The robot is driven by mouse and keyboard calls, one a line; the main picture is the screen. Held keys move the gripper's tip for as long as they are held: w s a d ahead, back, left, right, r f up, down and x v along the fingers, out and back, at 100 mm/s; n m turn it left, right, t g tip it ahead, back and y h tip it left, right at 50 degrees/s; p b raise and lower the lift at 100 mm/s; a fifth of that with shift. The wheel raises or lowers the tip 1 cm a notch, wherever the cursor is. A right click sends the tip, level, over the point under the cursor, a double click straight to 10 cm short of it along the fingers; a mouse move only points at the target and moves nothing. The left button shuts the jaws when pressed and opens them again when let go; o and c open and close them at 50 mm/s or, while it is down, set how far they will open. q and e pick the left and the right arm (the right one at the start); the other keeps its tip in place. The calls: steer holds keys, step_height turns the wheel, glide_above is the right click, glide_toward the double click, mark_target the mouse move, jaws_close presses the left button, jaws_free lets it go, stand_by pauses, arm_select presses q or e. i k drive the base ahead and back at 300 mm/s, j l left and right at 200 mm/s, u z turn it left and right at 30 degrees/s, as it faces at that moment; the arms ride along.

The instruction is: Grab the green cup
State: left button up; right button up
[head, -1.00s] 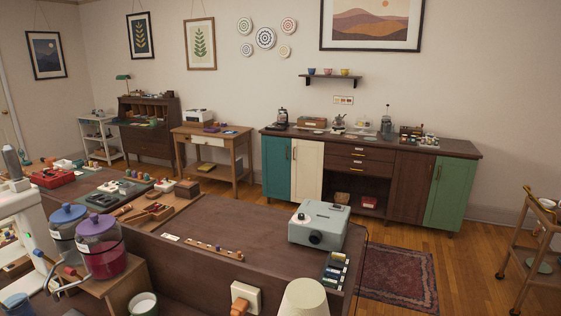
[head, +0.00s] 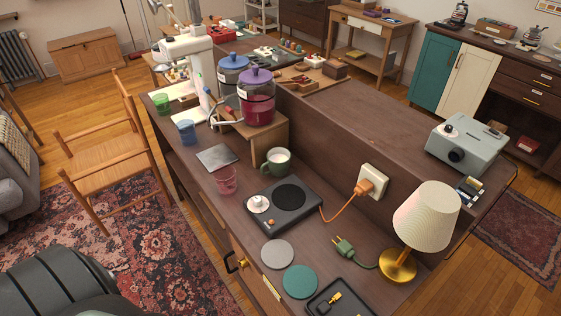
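A small green translucent cup (head: 162,105) stands upright on the far left end of the dark wooden counter (head: 205,205), next to a white machine (head: 190,50). A dark green mug (head: 277,162) with pale contents stands farther right, beside a black hot plate (head: 285,206). A blue cup (head: 186,131) and a pink cup (head: 225,180) stand between them along the front edge. Neither of my grippers shows in this view.
Two lidded jars, blue (head: 232,75) and purple (head: 257,98), stand on a wooden stand behind the cups. A lamp (head: 427,215) stands at the right. A dark rounded thing fills the lower left corner.

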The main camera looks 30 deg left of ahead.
mark_target(278, 159)
steer(key=k+j+z, duration=0.2)
steer(key=j, duration=0.2)
steer(key=k+j+z, duration=0.2)
steer(key=j, duration=0.2)
steer(key=k+j+z, duration=0.15)
steer(key=j, duration=0.25)
steer(key=k, duration=0.05)
